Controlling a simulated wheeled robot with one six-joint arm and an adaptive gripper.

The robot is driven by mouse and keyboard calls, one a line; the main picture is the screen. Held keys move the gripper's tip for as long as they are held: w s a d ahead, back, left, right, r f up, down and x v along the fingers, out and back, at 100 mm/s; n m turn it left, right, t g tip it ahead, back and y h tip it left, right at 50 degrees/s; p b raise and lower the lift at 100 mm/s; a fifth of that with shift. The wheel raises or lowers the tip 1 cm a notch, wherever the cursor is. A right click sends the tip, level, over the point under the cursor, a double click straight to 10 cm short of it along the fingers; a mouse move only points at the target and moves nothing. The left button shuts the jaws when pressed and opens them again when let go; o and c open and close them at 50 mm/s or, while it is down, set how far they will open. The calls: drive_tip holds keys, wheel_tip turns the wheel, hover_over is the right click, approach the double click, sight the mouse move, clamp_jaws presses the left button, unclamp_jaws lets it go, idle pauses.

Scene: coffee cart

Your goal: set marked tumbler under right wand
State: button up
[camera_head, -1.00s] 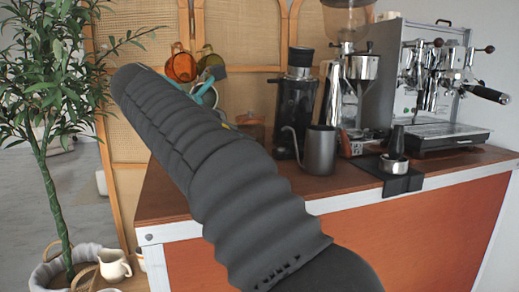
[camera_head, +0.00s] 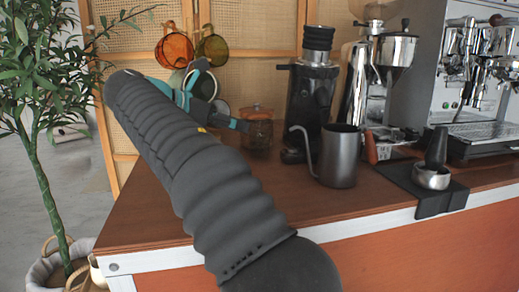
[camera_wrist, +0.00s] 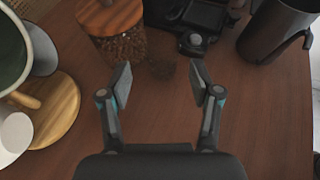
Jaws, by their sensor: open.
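My gripper (camera_wrist: 161,72) is open and empty in the wrist view, low over the wooden counter. In the head view my gripper's teal parts (camera_head: 236,123) show beyond my arm, near the jar (camera_head: 257,128); my arm hides the counter there. The espresso machine (camera_head: 480,75) stands at the right, cut by the picture edge; I cannot single out its right wand.
The wooden-lidded jar (camera_wrist: 120,45) is close ahead of the left finger. A dark kettle (camera_wrist: 275,32) stands right, also in the head view (camera_head: 339,158). A grinder (camera_head: 313,95) stands behind it. A round wooden board (camera_wrist: 55,105) and cups lie left.

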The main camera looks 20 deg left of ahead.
sight(260, 134)
drive_tip(key=x, duration=0.3)
drive_tip(key=shift+w+d, duration=0.2)
drive_tip(key=shift+d, duration=0.05)
drive_tip(key=shift+s+f+b+x, duration=0.1)
drive_tip(key=shift+f+x, duration=0.05)
drive_tip(key=shift+x, duration=0.75)
drive_tip(key=shift+s+f+b+x, duration=0.1)
drive_tip(key=shift+f+x, duration=0.1)
drive_tip(key=shift+x, duration=0.7)
drive_tip(key=shift+s+f+b+x, duration=0.1)
drive_tip(key=shift+f+x, duration=0.05)
drive_tip(key=shift+x, duration=0.75)
drive_tip(key=c, duration=0.9)
drive_tip(key=shift+c, duration=0.3)
drive_tip(key=shift+r, duration=0.15)
